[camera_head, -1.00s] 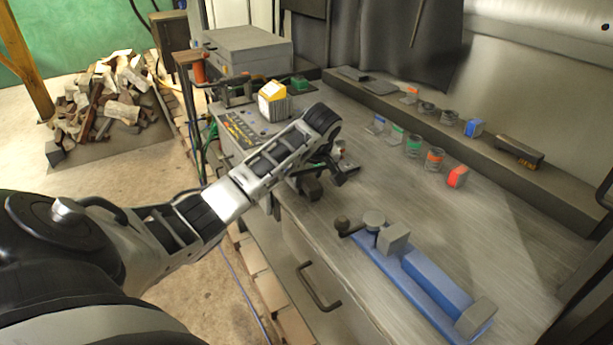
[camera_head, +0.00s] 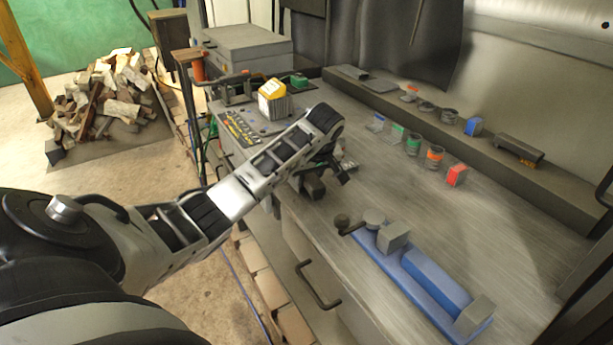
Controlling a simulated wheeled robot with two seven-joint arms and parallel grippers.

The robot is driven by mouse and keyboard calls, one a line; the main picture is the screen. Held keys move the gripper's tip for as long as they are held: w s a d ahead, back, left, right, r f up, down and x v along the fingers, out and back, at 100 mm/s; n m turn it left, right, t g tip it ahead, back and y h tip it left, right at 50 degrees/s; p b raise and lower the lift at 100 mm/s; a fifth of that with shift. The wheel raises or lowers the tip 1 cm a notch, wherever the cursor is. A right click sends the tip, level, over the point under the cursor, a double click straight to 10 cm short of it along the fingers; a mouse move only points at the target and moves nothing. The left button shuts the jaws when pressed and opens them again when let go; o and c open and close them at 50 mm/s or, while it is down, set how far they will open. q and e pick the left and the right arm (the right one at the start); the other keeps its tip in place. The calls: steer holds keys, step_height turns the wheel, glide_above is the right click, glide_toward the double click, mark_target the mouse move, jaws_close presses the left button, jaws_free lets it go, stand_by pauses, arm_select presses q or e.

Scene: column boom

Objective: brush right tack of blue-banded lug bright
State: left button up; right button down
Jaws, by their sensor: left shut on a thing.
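A small piece with a blue band (camera_head: 376,122) stands on the bench, right of and beyond my left gripper. It looks like the blue-banded lug, but its tacks are too small to make out. My left gripper (camera_head: 332,176) is low over the bench's near left part, seen from behind and partly covered by its own wrist. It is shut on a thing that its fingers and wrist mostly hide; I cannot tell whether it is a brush. A small grey piece (camera_head: 349,165) shows just beside the fingers. My right gripper is not in view.
Green-banded (camera_head: 413,144) and orange-banded cups (camera_head: 434,158) and a red block (camera_head: 456,175) stand right of the blue-banded piece. A blue fixture (camera_head: 436,279) lies at the bench's front. A raised ledge (camera_head: 420,105) runs along the back. The bench's right middle is clear.

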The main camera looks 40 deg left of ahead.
arm_select(q)
steer(key=shift+w+d, duration=0.1)
steer(key=shift+w, duration=0.1)
steer(key=shift+s+a+f, duration=0.1)
steer(key=shift+s+a, duration=0.1)
steer(key=shift+s, duration=0.4)
steer(key=shift+s+a, duration=0.15)
steer(key=shift+s, duration=0.45)
steer(key=shift+w+d, duration=0.2)
steer(key=shift+w, duration=0.4)
steer(key=shift+w+d, duration=0.2)
steer(key=shift+w, duration=0.4)
steer(key=shift+s+a, duration=0.2)
steer(key=shift+s, duration=0.4)
steer(key=shift+s+a, duration=0.2)
steer(key=shift+s, duration=0.35)
steer(key=shift+w+d, duration=0.2)
steer(key=shift+w, duration=0.4)
steer(key=shift+w+d, duration=0.15)
steer(key=shift+w, duration=0.4)
steer(key=shift+s+a, duration=0.2)
steer(key=shift+s, duration=0.4)
